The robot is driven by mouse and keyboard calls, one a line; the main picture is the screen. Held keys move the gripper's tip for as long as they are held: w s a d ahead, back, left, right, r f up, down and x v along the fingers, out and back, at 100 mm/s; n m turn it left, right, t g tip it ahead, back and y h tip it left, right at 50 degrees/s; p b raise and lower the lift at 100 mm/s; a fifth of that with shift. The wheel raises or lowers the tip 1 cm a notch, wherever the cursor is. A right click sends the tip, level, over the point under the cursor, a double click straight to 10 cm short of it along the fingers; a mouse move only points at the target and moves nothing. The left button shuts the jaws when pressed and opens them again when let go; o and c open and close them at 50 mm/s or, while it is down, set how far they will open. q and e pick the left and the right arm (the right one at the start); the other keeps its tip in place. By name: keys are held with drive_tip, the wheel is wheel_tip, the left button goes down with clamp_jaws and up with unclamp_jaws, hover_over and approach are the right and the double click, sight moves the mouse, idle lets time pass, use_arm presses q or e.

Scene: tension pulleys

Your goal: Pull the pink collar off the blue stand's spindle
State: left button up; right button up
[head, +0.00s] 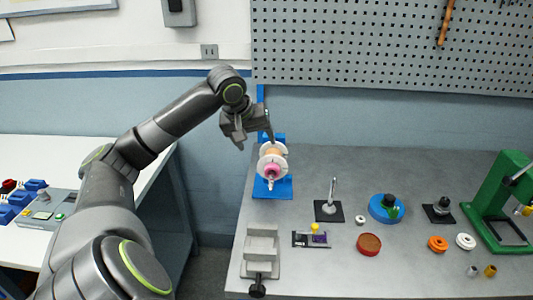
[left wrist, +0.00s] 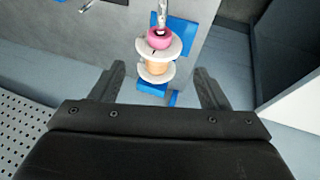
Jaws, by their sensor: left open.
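The blue stand (head: 284,188) is at the back left of the grey table, and its base shows in the left wrist view (left wrist: 182,30). Its metal spindle (head: 271,184) carries a spool (head: 272,155) with white flanges and a tan middle. The pink collar (head: 272,170) sits on the spindle against the spool's near flange; it also shows in the left wrist view (left wrist: 159,39). My left gripper (head: 256,138) is open and empty, above and behind the spool. In the left wrist view its fingers (left wrist: 160,82) are apart, on either side of the spool's line, not touching the collar. My right gripper is not in view.
A grey vise (head: 261,250) stands at the table's front left. A black-based post (head: 329,208), a blue round piece (head: 384,208) and a green press (head: 500,200) stand to the right. A pegboard (head: 390,50) is behind.

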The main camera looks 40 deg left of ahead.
sight(271, 173)
use_arm(q)
drive_tip(key=p+x, duration=0.3)
drive_tip(key=x, duration=1.2)
drive_tip(key=shift+d+f, duration=0.1)
drive_tip(key=shift+f, duration=0.25)
drive_tip(key=shift+w+f, duration=0.3)
drive_tip(key=shift+f, duration=0.2)
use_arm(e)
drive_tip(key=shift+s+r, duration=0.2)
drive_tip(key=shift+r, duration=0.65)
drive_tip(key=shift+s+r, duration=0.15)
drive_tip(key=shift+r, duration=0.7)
use_arm(q)
drive_tip(key=c, duration=1.1)
drive_tip(key=shift+o, duration=0.2)
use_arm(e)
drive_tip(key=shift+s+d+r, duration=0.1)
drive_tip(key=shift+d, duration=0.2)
use_arm(q)
drive_tip(key=shift+s+f+p, duration=0.1)
drive_tip(key=shift+p, duration=0.4)
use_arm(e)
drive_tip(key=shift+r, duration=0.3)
use_arm(q)
drive_tip(key=shift+s+d, duration=0.1)
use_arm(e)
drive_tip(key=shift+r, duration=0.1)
